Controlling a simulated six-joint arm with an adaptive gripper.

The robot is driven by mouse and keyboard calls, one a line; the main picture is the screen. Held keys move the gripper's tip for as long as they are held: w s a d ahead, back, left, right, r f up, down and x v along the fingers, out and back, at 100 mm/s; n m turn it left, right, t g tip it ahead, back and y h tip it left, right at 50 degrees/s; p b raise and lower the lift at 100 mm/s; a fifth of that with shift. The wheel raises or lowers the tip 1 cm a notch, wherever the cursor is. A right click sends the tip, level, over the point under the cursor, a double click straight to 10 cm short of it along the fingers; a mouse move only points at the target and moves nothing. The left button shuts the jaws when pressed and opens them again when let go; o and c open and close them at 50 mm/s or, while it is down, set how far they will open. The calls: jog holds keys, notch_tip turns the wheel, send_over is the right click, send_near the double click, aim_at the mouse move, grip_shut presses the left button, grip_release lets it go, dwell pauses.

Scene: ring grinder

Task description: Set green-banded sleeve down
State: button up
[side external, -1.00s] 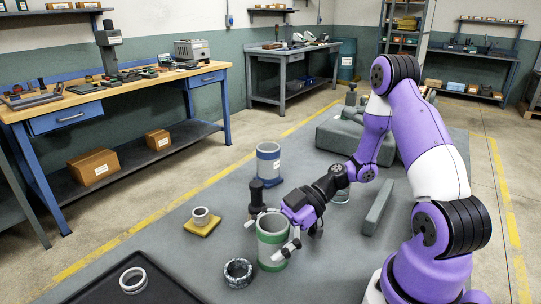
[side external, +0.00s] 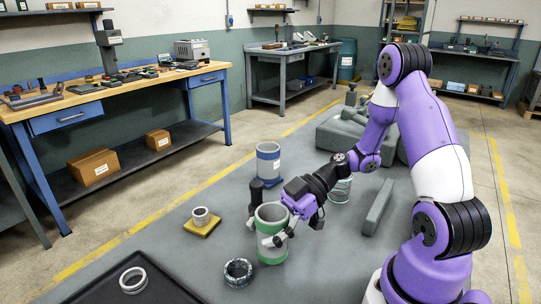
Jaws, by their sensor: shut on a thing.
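The green-banded sleeve (side external: 271,248) is a grey-green hollow cylinder with green bands near its top and bottom. It stands upright on the grey mat, or very close to it; I cannot tell whether its base touches. My gripper (side external: 272,228) is shut on the sleeve's near right wall, reaching in from the right. One finger shows in front of the sleeve's side; the other is partly hidden.
A dark ring (side external: 238,272) lies just left of the sleeve. A black post (side external: 256,194) stands close behind it. A blue-banded sleeve (side external: 268,163), a yellow block with a ring (side external: 202,224) and a black tray (side external: 122,297) stand around. A long grey bar (side external: 378,207) lies to the right.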

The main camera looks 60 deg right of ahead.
jog(key=w+d+r+m+t+h, duration=0.2)
jog(key=w+r+m+t+h, duration=0.15)
jog(key=r, duration=0.45)
jog(key=w+d+r+m+t+h, duration=0.1)
jog(key=w+r+m+t+h, duration=0.2)
jog(key=r, duration=0.4)
jog(key=w+d+r+m+t+h, duration=0.2)
jog(key=w+d+r+m+h, duration=0.3)
jog(key=d, duration=0.3)
jog(key=w+d+f+m+g+h, duration=0.1)
jog(key=d+f+m+h, duration=0.25)
jog(key=d, duration=0.55)
jog(key=w+d+f+m+g+h, duration=0.1)
jog(key=d+f+m+h, duration=0.25)
jog(key=d, duration=0.45)
jog(key=d+f+m+g+h, duration=0.25)
jog(key=d+f+m, duration=0.2)
jog(key=d, duration=0.45)
jog(key=shift+n+t+h, duration=0.3)
jog(key=shift+h, duration=0.2)
jog(key=f, duration=1)
jog(key=shift+d+f, duration=0.35)
jog(key=shift+f, duration=0.15)
jog(key=o, duration=1.3)
jog(key=shift+o, duration=0.2)
